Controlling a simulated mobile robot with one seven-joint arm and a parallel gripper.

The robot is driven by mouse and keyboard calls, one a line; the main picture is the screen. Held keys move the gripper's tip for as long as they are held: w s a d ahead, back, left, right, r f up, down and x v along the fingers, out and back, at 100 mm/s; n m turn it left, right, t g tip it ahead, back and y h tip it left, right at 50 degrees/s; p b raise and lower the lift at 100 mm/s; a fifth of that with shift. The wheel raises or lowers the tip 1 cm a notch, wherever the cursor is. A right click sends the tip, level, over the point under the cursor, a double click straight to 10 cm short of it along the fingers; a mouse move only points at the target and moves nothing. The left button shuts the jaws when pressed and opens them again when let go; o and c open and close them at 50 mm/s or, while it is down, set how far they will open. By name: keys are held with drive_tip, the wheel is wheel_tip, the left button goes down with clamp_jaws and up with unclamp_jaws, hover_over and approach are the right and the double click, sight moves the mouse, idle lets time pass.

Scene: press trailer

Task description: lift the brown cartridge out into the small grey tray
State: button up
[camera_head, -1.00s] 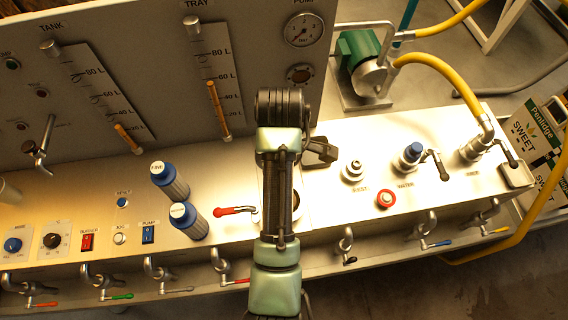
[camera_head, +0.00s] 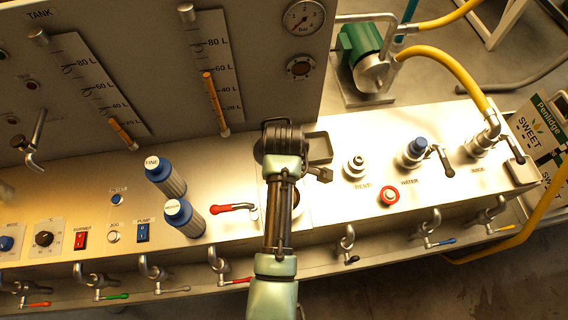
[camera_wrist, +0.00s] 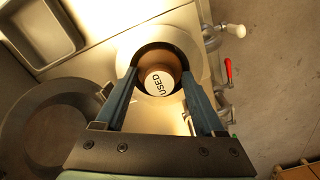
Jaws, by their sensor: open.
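The brown cartridge (camera_wrist: 161,62) sits in a round dark-rimmed well in the wrist view, its white end marked USED facing up. My gripper (camera_wrist: 159,76) is open, with one finger on each side of the cartridge. I cannot tell whether the fingers touch it. In the head view my wrist hides the cartridge and the fingertips. The small grey tray (camera_wrist: 70,44) is at the upper left of the wrist view and looks empty. In the head view the tray (camera_head: 329,149) is partly visible just right of my wrist.
A dark round ring or lid (camera_wrist: 14,135) lies left of the well. A red-handled valve (camera_head: 232,207) and two blue-capped cylinders (camera_head: 182,217) stand left of my arm. The gauge panel (camera_head: 265,60) rises behind.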

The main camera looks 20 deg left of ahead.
clamp_jaws()
idle(1.4)
